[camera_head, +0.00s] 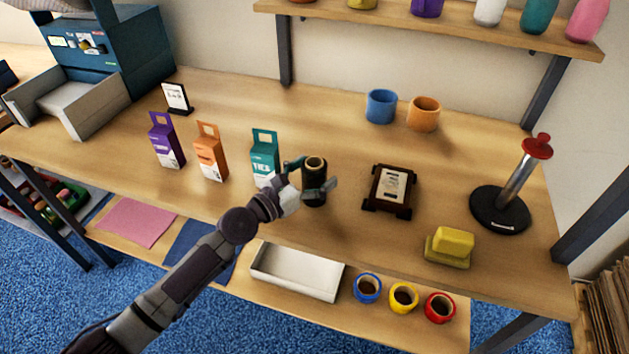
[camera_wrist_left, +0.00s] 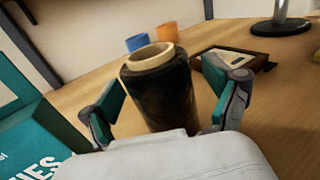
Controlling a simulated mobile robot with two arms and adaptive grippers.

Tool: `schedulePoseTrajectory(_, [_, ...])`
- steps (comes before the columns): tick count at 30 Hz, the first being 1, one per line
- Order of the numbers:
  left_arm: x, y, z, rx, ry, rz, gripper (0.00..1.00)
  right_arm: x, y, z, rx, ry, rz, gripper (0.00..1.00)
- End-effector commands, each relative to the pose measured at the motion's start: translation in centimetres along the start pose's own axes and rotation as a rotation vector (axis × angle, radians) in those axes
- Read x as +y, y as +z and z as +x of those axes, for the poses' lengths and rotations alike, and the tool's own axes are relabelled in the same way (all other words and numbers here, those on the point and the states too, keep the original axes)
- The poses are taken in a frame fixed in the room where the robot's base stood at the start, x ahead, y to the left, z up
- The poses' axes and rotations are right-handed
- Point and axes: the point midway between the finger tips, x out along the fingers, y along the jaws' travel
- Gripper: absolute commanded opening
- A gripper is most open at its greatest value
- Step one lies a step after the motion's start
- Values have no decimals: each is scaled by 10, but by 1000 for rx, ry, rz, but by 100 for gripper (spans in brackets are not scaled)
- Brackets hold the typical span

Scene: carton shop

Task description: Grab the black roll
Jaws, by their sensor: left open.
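The black roll (camera_head: 314,184) stands upright on the wooden table, with a tan core showing at its top. In the left wrist view the black roll (camera_wrist_left: 160,92) is in the middle, between the spread fingers. My left gripper (camera_head: 313,179) is open around the roll, one finger on each side. In the left wrist view my left gripper (camera_wrist_left: 168,108) shows a gap on the right between finger and roll; on the left the finger is close to it. My right gripper is not in view.
A teal carton (camera_head: 264,158) stands just left of the roll, beside my gripper. A dark framed stand (camera_head: 391,190) lies to the right. Blue (camera_head: 381,107) and orange (camera_head: 424,114) cups stand behind. A yellow block (camera_head: 450,245) and a red-topped holder (camera_head: 505,205) are farther right.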

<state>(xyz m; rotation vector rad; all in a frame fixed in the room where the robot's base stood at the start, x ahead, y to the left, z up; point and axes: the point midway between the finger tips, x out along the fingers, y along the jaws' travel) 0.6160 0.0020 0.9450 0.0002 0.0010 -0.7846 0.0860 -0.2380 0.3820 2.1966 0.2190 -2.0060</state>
Motion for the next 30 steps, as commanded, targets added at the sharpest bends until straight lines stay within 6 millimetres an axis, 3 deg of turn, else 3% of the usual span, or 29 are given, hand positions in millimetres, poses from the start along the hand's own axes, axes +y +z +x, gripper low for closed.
schedulePoseTrajectory(4, [0, 0, 0, 0, 0, 0, 85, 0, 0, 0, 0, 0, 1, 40])
schedulePoseTrajectory(17, [0, 0, -1, 0, 0, 0, 14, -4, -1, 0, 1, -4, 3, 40])
schedulePoseTrajectory(25, [0, 3, 0, -2, 0, 0, 13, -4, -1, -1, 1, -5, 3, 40])
schedulePoseTrajectory(30, [0, 14, 0, -3, -1, 1, 13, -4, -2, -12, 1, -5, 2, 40])
